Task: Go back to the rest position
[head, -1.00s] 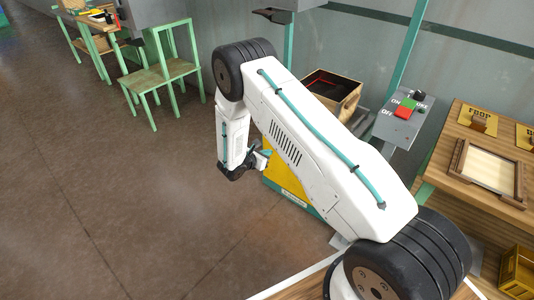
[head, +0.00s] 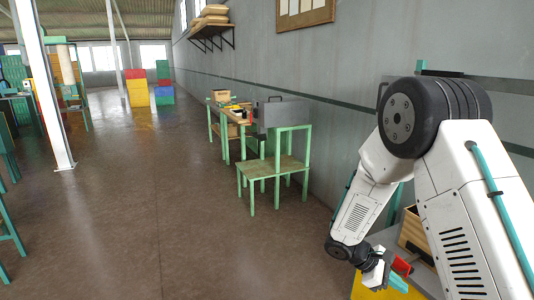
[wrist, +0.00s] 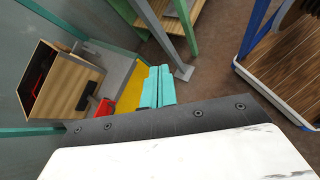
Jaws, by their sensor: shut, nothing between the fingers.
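My gripper (head: 397,283) hangs at the end of my bent white arm, at the bottom right of the head view. In the wrist view its teal fingers (wrist: 157,86) lie side by side, shut with nothing between them. They are over a yellow and grey surface, and I see no contact with it. A small red part (head: 402,266) shows beside the gripper; it also shows in the wrist view (wrist: 103,107), partly hidden by the gripper's dark mount.
An open wooden box (head: 417,230) stands behind the gripper, partly hidden by my arm; it also shows in the wrist view (wrist: 72,82). A green-framed stand (head: 272,168) stands along the grey wall. The brown floor (head: 150,220) to the left is clear.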

